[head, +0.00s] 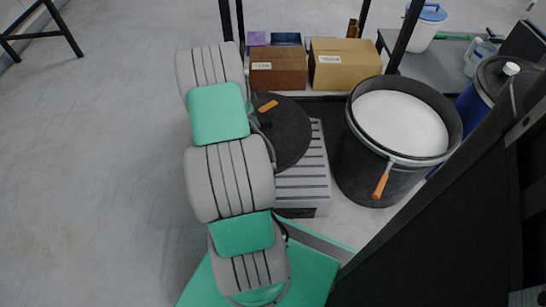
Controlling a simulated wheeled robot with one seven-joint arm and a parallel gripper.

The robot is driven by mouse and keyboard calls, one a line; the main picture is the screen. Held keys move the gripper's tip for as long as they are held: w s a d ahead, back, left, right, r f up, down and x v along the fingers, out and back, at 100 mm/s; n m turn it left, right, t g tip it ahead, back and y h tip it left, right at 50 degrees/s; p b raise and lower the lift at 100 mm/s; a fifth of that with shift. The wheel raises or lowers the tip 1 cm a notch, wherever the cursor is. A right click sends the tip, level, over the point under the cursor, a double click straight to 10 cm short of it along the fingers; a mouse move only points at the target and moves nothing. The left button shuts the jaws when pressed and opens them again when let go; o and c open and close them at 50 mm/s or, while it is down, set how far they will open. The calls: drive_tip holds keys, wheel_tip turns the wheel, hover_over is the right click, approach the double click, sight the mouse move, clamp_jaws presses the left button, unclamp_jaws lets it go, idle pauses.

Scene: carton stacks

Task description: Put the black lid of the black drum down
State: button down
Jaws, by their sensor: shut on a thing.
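The black lid (290,135), a round dark disc with an orange piece (267,106) on top, shows just right of my arm in the head view. It overlaps a grey slatted platform (305,182); I cannot tell whether it rests on it or hangs above. My arm covers its left part. My gripper is at the lid's left side, shut on the lid; its fingertips are mostly hidden behind my arm. The black drum (362,165) stands upright to the right, open, with white contents (400,122). An orange-handled tool (382,182) hangs at its front rim.
Cartons, one brown (278,72) and one tan (345,68), stand behind the lid. A blue drum (480,95) and a white bucket (425,30) are at the right. Dark posts cross the view. The floor at left (90,180) is clear.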

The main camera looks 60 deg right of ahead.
sight(271, 129)
drive_tip(key=s+f+m, duration=0.1)
drive_tip(key=s, duration=0.1)
drive_tip(key=s+d+f+m, duration=0.1)
drive_tip(key=f, duration=0.1)
drive_tip(key=s+d+f, duration=0.1)
drive_tip(key=s, duration=0.1)
drive_tip(key=shift+s+d+f+m+y+b, duration=0.25)
drive_tip(key=shift+s+f+m+y+b, duration=0.05)
drive_tip(key=shift+f+m, duration=0.1)
wheel_tip(271, 129, down, 10)
drive_tip(key=b, duration=0.4)
drive_tip(key=shift+s+b, duration=0.1)
drive_tip(key=shift+b, duration=0.3)
drive_tip(key=c, duration=1.4)
unclamp_jaws()
drive_tip(key=shift+f, duration=0.1)
